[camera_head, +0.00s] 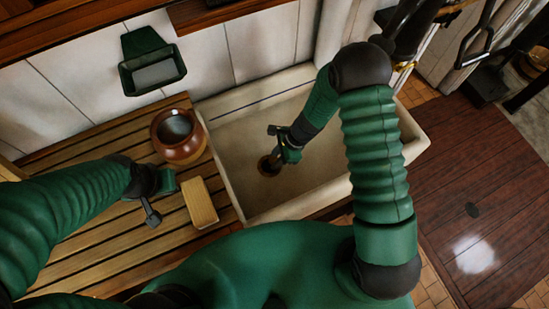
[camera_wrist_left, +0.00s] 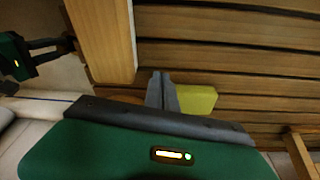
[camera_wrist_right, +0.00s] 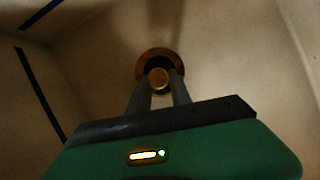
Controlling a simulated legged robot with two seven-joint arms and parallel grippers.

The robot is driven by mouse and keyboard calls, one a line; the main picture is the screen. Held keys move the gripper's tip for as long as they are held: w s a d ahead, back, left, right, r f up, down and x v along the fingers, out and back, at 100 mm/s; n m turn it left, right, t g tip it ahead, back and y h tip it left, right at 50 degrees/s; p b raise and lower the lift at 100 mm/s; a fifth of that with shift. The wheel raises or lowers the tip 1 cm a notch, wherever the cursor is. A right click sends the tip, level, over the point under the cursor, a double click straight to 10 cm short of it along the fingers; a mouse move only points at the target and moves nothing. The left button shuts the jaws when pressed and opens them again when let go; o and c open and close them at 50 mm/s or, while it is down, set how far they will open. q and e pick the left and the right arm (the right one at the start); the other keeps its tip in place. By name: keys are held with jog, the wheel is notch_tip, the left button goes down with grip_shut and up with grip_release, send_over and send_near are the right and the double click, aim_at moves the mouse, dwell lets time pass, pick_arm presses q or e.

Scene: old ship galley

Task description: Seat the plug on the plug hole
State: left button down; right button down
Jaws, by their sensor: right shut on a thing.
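The plug hole (camera_head: 268,166) is a brass ring around a dark opening in the pale sink floor. It also shows in the right wrist view (camera_wrist_right: 160,57). My right gripper (camera_wrist_right: 160,84) is shut on the plug (camera_wrist_right: 159,79), a small round brass-coloured piece between the fingertips. In that view the plug overlaps the near part of the hole. I cannot tell whether it touches the ring. In the head view my right gripper (camera_head: 277,161) reaches down into the sink. My left gripper (camera_wrist_left: 163,76) has its fingers together, with nothing seen between them, above the slatted board.
The sink (camera_head: 235,190) has raised walls around my right gripper. A brown pot (camera_head: 180,151) and a tan block (camera_head: 200,203) stand on the slatted board (camera_head: 85,245) close to my left gripper. A yellow-green thing (camera_wrist_left: 198,100) lies behind the left fingers. A green holder (camera_head: 152,73) hangs on the wall.

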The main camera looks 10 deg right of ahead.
jog(key=c, duration=1.6)
grip_release()
jog(key=o, duration=0.5)
jog(key=shift+a, duration=0.2)
jog(key=v, duration=1.6)
jog(key=shift+w+d+r, duration=0.1)
jog(key=shift+d+r, duration=0.1)
jog(key=shift+r, duration=0.1)
